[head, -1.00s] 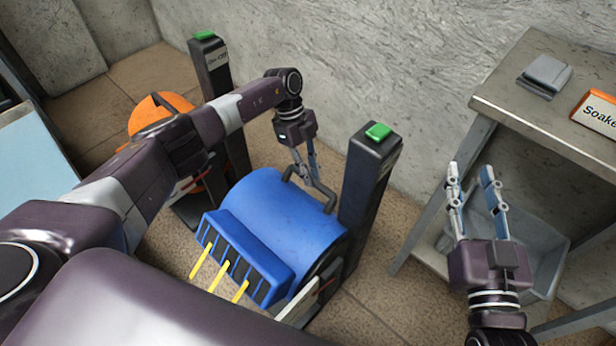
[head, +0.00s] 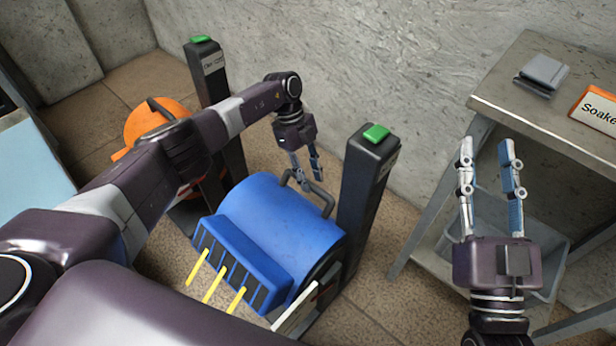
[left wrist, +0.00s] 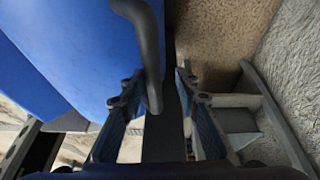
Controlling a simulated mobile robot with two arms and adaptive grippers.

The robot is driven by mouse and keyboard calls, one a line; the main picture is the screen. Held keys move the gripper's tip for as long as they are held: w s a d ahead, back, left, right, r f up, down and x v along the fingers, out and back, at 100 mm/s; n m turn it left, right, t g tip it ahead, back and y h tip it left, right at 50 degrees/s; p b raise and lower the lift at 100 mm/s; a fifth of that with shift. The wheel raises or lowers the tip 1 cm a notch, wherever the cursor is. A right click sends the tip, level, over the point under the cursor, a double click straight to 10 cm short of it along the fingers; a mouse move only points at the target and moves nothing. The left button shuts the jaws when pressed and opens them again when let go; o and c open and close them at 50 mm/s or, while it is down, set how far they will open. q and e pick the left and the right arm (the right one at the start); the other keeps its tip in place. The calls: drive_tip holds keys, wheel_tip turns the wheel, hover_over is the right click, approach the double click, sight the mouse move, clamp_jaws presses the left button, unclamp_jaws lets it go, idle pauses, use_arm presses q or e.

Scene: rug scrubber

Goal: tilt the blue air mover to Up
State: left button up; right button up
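The blue air mover (head: 285,225) stands low in the middle of the head view, its grille facing front left, with yellow streamers hanging from it. Its dark grey bar handle (head: 326,196) is on top. My left gripper (head: 307,179) is over the handle with its fingers apart. In the left wrist view the handle (left wrist: 149,60) comes down between the fingers (left wrist: 154,98), close to the left one, and the blue body (left wrist: 70,65) fills the upper left. I cannot tell if a finger touches the handle. My right gripper (head: 490,143) is open and empty at right.
A dark post (head: 368,190) with a green top stands right of the blue mover; another post (head: 210,85) is behind. An orange mover (head: 155,118) is partly behind my left arm. A metal table (head: 500,100) with a grey bin (head: 558,250) beneath is at right. A wall is behind.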

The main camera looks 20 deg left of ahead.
use_arm(q)
drive_tip(key=shift+o, duration=1.3)
drive_tip(key=shift+w+d+f, duration=0.2)
drive_tip(key=shift+w+d, duration=0.1)
drive_tip(key=shift+w, duration=0.05)
drive_tip(key=shift+r, duration=0.1)
use_arm(e)
drive_tip(key=shift+w+d+f, duration=0.1)
drive_tip(key=shift+w+f, duration=0.1)
drive_tip(key=shift+w, duration=0.1)
use_arm(q)
drive_tip(key=shift+a, duration=0.1)
drive_tip(key=v, duration=1.1)
drive_tip(key=shift+a+r, duration=0.3)
drive_tip(key=shift+r, duration=0.05)
use_arm(e)
drive_tip(key=shift+s, duration=0.1)
use_arm(q)
drive_tip(key=shift+s+f, duration=0.1)
